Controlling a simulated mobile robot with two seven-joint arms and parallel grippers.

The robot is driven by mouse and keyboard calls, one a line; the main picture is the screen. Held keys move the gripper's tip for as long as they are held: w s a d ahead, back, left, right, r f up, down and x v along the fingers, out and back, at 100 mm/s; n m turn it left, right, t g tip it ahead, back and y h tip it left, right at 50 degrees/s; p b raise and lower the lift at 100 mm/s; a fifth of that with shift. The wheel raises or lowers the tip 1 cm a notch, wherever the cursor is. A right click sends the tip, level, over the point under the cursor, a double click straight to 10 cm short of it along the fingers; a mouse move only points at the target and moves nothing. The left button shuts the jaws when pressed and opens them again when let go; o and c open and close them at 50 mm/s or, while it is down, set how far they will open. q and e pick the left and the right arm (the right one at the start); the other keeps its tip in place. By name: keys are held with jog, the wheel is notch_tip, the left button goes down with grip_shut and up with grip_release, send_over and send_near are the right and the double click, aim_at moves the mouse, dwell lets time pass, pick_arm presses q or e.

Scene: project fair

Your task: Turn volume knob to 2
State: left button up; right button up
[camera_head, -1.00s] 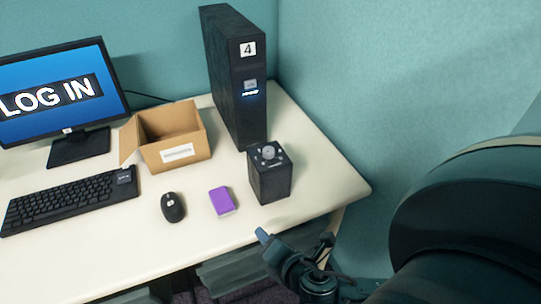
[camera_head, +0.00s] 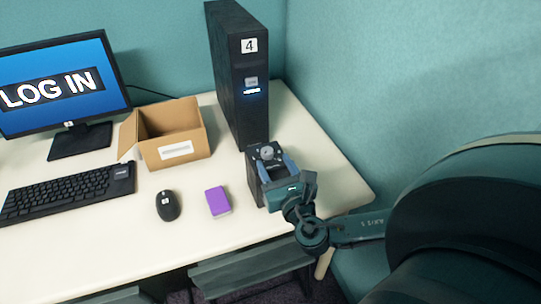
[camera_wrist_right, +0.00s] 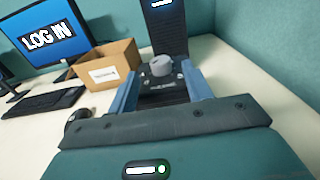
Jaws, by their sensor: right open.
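The volume knob (camera_head: 267,153) is a grey round dial on top of a black box-shaped speaker (camera_head: 254,172) near the desk's right side. In the right wrist view the knob (camera_wrist_right: 161,66) shows between and beyond the two blue fingers. My right gripper (camera_head: 274,164) is open over the speaker's top, its fingers on either side of the knob's line. I cannot tell whether a finger touches the knob. The knob's setting is too small to read. My left gripper is not in view.
A black computer tower (camera_head: 240,80) marked 4 stands just behind the speaker. An open cardboard box (camera_head: 180,150), a purple block (camera_head: 217,201), a mouse (camera_head: 167,206), a keyboard (camera_head: 65,192) and a monitor (camera_head: 55,85) are to the left. A teal wall (camera_head: 400,80) bounds the right.

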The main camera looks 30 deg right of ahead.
aim_at(269, 155)
jog(key=shift+x, duration=1.75)
jog(key=shift+c, duration=0.5)
jog(key=c, duration=0.9)
jog(key=shift+a, duration=0.1)
